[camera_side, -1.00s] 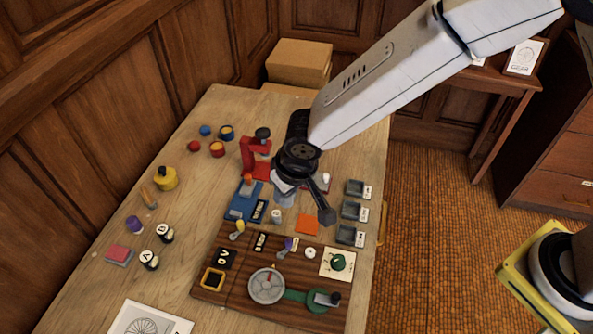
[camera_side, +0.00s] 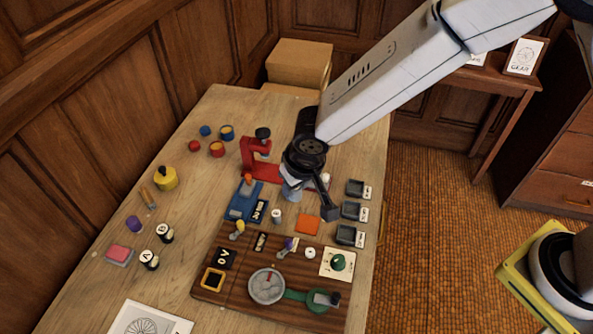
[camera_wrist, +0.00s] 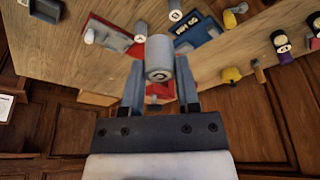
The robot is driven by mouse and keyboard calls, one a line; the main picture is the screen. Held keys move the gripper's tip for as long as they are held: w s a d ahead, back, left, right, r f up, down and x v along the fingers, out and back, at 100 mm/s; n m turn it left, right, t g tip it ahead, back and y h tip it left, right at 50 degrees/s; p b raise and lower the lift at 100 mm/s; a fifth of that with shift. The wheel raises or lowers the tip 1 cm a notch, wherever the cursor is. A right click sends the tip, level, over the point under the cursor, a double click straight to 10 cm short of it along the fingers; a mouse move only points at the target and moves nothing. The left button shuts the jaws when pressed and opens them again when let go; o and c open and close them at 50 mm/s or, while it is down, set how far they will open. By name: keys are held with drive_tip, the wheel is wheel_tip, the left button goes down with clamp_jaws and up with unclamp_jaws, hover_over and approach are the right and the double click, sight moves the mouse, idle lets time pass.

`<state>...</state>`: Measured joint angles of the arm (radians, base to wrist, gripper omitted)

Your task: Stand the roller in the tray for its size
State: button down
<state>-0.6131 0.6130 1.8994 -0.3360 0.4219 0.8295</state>
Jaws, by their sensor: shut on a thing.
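My gripper (camera_wrist: 159,78) is shut on a grey cylindrical roller (camera_wrist: 159,56), its round end face toward the wrist camera. In the side view my gripper (camera_side: 291,194) is over the table beside the red stand, and the wrist hides most of the roller. Three small grey trays with white labels stand in a column to its right: a back tray (camera_side: 355,187), a middle tray (camera_side: 350,210) and a front tray (camera_side: 345,235). The labels are too small to read. The roller is apart from all three.
The red stand (camera_side: 250,155) and a blue device (camera_side: 239,205) are left of my gripper. A small pale cylinder (camera_side: 277,216) and an orange square (camera_side: 308,224) lie in front. A wooden board (camera_side: 235,283) with dials and knobs fills the table's front.

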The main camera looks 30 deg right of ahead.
drive_tip(key=w+d+f+m+h, duration=0.1)
drive_tip(key=d+f+m, duration=0.2)
drive_tip(key=d, duration=0.6)
drive_tip(key=w+d+f+m+g+h, duration=0.1)
drive_tip(key=d+f+m, duration=0.2)
drive_tip(key=d+m, duration=0.4)
drive_tip(key=shift+w+d+m+h, duration=0.25)
drive_tip(key=shift+d+m+h, duration=0.05)
drive_tip(key=shift+d, duration=1.1)
drive_tip(key=shift+f, duration=0.2)
drive_tip(key=shift+f, duration=1.85)
drive_tip(key=shift+f, duration=1.05)
unclamp_jaws()
